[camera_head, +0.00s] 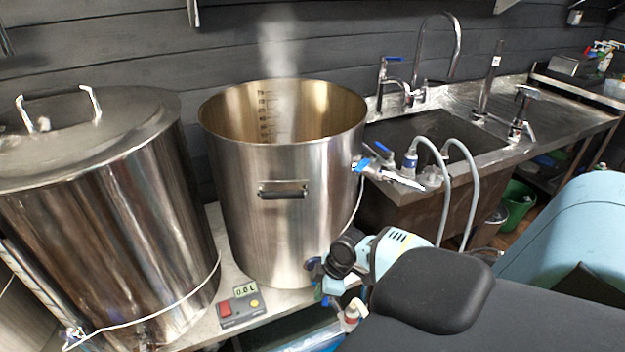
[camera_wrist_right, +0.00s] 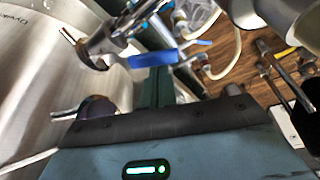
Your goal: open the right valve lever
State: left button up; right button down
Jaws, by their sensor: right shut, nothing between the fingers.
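The open steel kettle (camera_head: 270,190) stands in the middle of the head view, steaming. A valve (camera_wrist_right: 105,38) with a blue lever (camera_wrist_right: 155,57) juts from its wall in the right wrist view. My right gripper (camera_head: 335,287) is low at the kettle's right front side, largely covered by my own arm in the head view. In the wrist view its dark fingers are shut and empty, with their ends close to the blue lever; I cannot tell whether they touch it. My left gripper is not in view.
A lidded steel vessel (camera_head: 100,190) stands at left. A control box (camera_head: 240,307) reading 0.0 L sits before the kettle. An upper blue-handled tap (camera_head: 366,164) and grey hoses (camera_head: 446,205) lie near the sink (camera_head: 440,135). A green bucket (camera_head: 517,203) is at right.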

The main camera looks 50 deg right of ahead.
jog(key=shift+s+d+f+n+y, duration=0.1)
jog(key=shift+s+d+n+y, duration=0.3)
jog(key=shift+s+n, duration=0.5)
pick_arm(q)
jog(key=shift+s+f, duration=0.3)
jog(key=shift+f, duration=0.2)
pick_arm(e)
jog(key=shift+s+d, duration=0.25)
jog(key=shift+d, duration=0.35)
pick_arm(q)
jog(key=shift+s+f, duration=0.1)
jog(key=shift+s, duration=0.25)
pick_arm(e)
jog(key=shift+d, duration=0.1)
jog(key=shift+r, duration=0.2)
